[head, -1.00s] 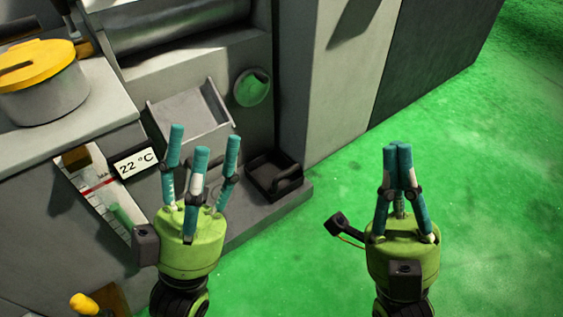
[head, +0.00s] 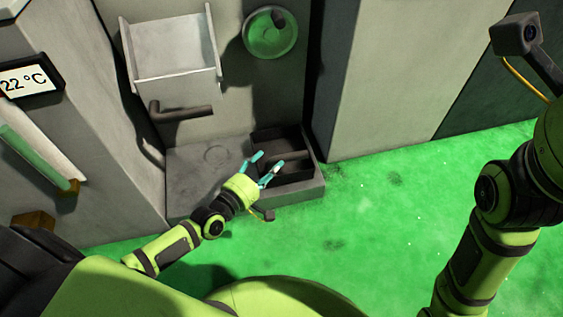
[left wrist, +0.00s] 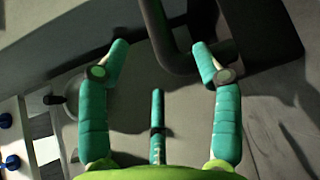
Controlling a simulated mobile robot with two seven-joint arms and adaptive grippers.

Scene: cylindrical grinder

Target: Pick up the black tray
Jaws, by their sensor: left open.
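The black tray (head: 306,172) sits on a low grey ledge at the foot of the machine in the head view. It is a dark open box with a bar handle across it. My left gripper (head: 265,168) is open at the tray's left side, its fingers pointing towards the handle and partly over the tray. In the left wrist view the open fingers (left wrist: 160,52) stand either side of a dark bent bar (left wrist: 178,60), which looks like the handle. The dark tray (left wrist: 262,30) shows behind it at the upper right. Contact cannot be told. My right gripper's fingers are out of view.
The grey ledge (head: 195,180) has bare room left of the tray. Above it are a grey chute (head: 175,45), a dark pipe (head: 183,112) and a green round disc (head: 270,35). A grey cabinet wall (head: 370,80) stands right. The green floor (head: 400,210) is clear.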

